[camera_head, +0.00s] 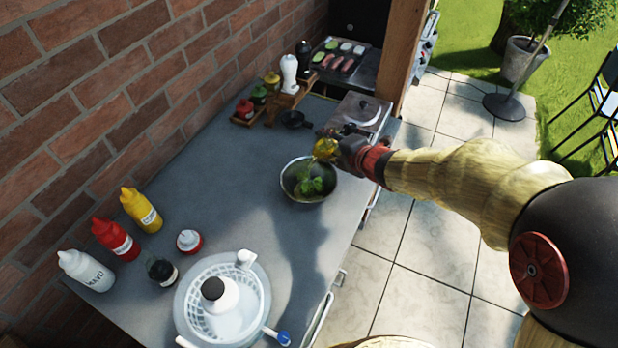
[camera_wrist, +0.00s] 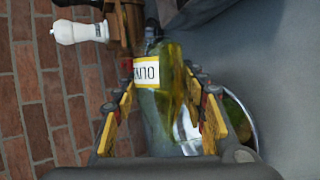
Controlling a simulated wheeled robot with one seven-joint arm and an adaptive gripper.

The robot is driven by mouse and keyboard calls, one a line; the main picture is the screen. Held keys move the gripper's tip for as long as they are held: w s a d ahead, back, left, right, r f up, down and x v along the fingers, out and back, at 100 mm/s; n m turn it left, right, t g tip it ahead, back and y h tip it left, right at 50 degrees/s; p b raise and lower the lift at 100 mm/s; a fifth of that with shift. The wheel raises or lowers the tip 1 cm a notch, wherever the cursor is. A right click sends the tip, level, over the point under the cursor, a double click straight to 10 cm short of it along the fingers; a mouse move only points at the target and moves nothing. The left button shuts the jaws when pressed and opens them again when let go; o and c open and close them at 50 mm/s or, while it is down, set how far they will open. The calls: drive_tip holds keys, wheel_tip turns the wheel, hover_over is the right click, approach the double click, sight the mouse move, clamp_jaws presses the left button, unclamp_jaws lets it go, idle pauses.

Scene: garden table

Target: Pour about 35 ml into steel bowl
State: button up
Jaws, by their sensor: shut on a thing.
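The steel bowl (camera_head: 292,184) stands on the grey counter, with green leaves (camera_head: 312,186) inside it. My gripper (camera_head: 340,150) is shut on a glass oil bottle (camera_head: 325,149) with yellow-green oil, above the bowl's far right rim. In the wrist view the bottle (camera_wrist: 158,85) lies between the two yellow-padded fingers, its label partly readable. The bottle looks tilted toward the bowl. Part of the bowl (camera_wrist: 252,128) shows behind the right finger. I cannot tell whether oil is flowing out.
Sauce bottles (camera_head: 122,238) and a white colander (camera_head: 222,297) stand at the near left. A wooden rack (camera_head: 284,100) with jars, a white mill (camera_head: 290,73) and a small black pan (camera_head: 296,119) are behind the bowl. The counter's middle is clear. A brick wall (camera_head: 90,90) bounds the left.

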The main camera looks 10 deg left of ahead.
drive_tip(key=shift+b, duration=0.35)
drive_tip(key=p, duration=0.3)
drive_tip(key=shift+r, duration=0.35)
drive_tip(key=g+p, duration=0.1)
drive_tip(key=p, duration=0.4)
drive_tip(key=m+g+p, duration=0.1)
drive_tip(key=p, duration=0.3)
drive_tip(key=shift+w+d+r+m+y+p, duration=0.1)
drive_tip(key=shift+w+r+m+y+p, duration=0.1)
drive_tip(key=shift+m+y+p, duration=0.15)
drive_tip(key=shift+f, duration=0.35)
drive_tip(key=shift+r+g+p, duration=0.25)
drive_tip(key=shift+g+p, duration=0.05)
drive_tip(key=shift+p, duration=0.75)
drive_tip(key=m+p, duration=0.1)
drive_tip(key=p, duration=0.2)
drive_tip(key=shift+r+g+y, duration=0.1)
drive_tip(key=shift+g+y, duration=0.15)
drive_tip(key=shift+g, duration=0.05)
drive_tip(key=shift+s+p, duration=0.1)
drive_tip(key=shift+p, duration=0.85)
drive_tip(key=shift+f+m+g+p, duration=0.25)
drive_tip(key=shift+f+g+p, duration=0.05)
drive_tip(key=shift+p, duration=0.15)
